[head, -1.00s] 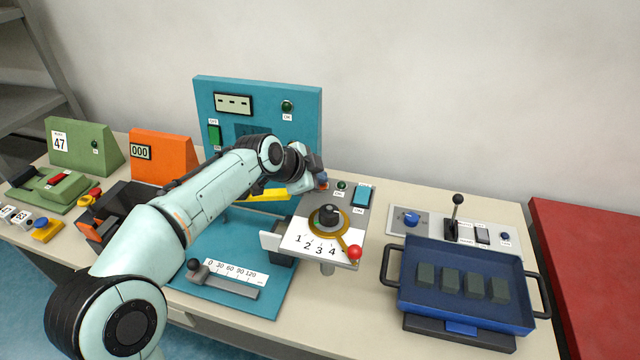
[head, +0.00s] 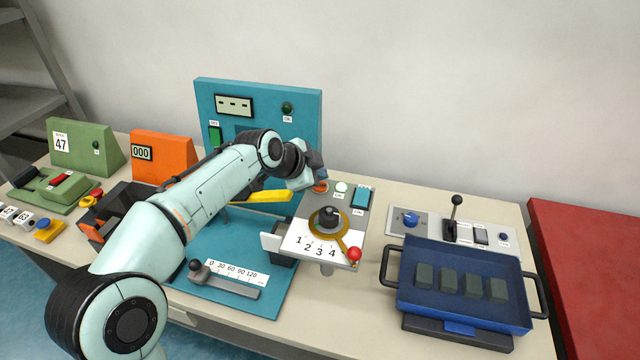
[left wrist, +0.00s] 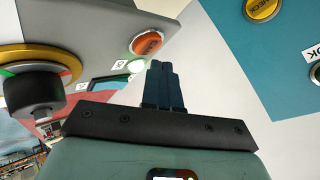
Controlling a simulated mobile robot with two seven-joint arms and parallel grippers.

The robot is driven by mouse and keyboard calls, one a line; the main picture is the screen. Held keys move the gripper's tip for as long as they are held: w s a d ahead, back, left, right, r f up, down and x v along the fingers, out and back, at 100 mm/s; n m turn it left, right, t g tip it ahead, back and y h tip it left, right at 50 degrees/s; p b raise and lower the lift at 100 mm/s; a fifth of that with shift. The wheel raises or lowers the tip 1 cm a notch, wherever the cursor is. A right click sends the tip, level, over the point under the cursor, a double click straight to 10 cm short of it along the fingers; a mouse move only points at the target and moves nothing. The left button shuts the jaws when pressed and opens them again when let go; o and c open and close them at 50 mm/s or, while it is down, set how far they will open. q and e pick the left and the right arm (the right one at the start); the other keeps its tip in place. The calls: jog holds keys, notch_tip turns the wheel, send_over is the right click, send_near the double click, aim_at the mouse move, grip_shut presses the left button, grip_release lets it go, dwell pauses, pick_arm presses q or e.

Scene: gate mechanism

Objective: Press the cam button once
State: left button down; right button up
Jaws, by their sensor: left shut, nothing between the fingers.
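The dial panel (head: 300,222) has an orange-red button (head: 321,186) at its upper left, which looks like the cam button. Its lettering is too small to read surely. In the left wrist view this button (left wrist: 147,43) shows next to a lit green lamp (left wrist: 138,70); the lamp (head: 341,187) also glows in the head view. My left gripper (head: 321,176) is shut and empty, close above the button. Its fingertips (left wrist: 162,66) appear beside the button in the left wrist view, apart from it in the picture. My right gripper is out of view.
The panel also carries a black knob (head: 329,217), a red ball (head: 354,254) and a teal switch (head: 363,197). A teal upright panel (head: 306,110) stands behind my arm. A blue tray (head: 415,297) with several dark blocks is at right.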

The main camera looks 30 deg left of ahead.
pick_arm(q)
jog(key=shift+r, duration=0.1)
notch_tip(320, 180, up, 5)
jog(key=p, duration=0.3)
jog(key=shift+p, duration=0.3)
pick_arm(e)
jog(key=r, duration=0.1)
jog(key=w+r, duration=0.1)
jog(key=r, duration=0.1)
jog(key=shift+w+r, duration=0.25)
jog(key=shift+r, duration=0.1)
